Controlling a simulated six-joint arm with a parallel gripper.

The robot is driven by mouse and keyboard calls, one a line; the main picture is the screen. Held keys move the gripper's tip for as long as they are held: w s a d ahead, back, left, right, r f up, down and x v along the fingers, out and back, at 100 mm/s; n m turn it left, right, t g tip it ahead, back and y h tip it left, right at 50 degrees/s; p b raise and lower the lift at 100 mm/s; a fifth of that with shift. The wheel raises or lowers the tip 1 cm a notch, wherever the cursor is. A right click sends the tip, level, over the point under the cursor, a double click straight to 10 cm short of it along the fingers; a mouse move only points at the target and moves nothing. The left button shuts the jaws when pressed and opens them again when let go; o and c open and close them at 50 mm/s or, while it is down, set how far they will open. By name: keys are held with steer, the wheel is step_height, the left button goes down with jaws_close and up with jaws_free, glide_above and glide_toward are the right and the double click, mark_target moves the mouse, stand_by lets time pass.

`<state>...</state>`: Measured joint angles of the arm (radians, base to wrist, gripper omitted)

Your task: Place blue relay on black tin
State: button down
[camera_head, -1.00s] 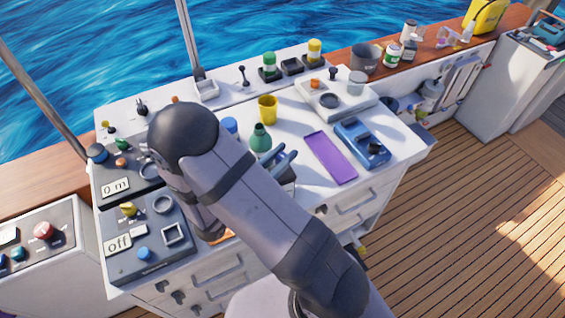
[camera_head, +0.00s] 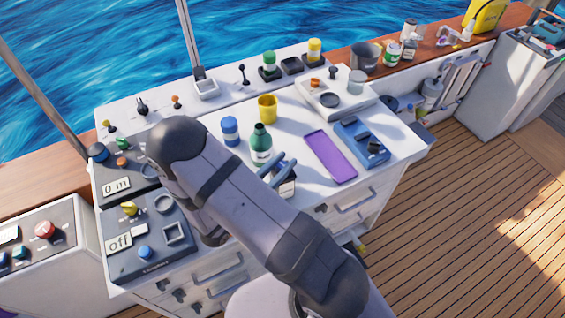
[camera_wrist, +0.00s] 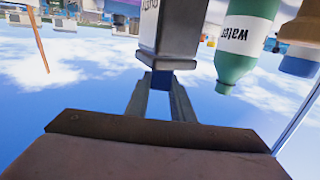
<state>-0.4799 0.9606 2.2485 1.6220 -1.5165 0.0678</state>
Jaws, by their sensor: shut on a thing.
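My gripper (camera_head: 281,168) is over the near part of the white counter, and its two fingers also show in the wrist view (camera_wrist: 160,86). They are shut on the blue relay (camera_wrist: 160,79), a small blue block between the fingertips. The black tin (camera_head: 285,186), with a pale label, stands just below the fingers. In the wrist view, which is upside down, the tin (camera_wrist: 168,35) has its top rim right beside the relay. I cannot tell whether relay and tin touch. The relay cannot be made out in the head view.
A green bottle (camera_head: 261,147) stands close to the tin, with a blue-capped jar (camera_head: 230,133) and a yellow cup (camera_head: 267,108) behind. A purple pad (camera_head: 330,157) and a blue device (camera_head: 362,143) lie to the right. The counter's front edge is near.

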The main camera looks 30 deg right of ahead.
steer(key=c, duration=1.4)
jaws_free()
steer(key=shift+r, duration=0.15)
steer(key=shift+s+a, duration=0.15)
steer(key=shift+a, duration=0.35)
steer(key=shift+b+v, duration=2.25)
steer(key=shift+v, duration=3.25)
steer(key=shift+s, duration=0.15)
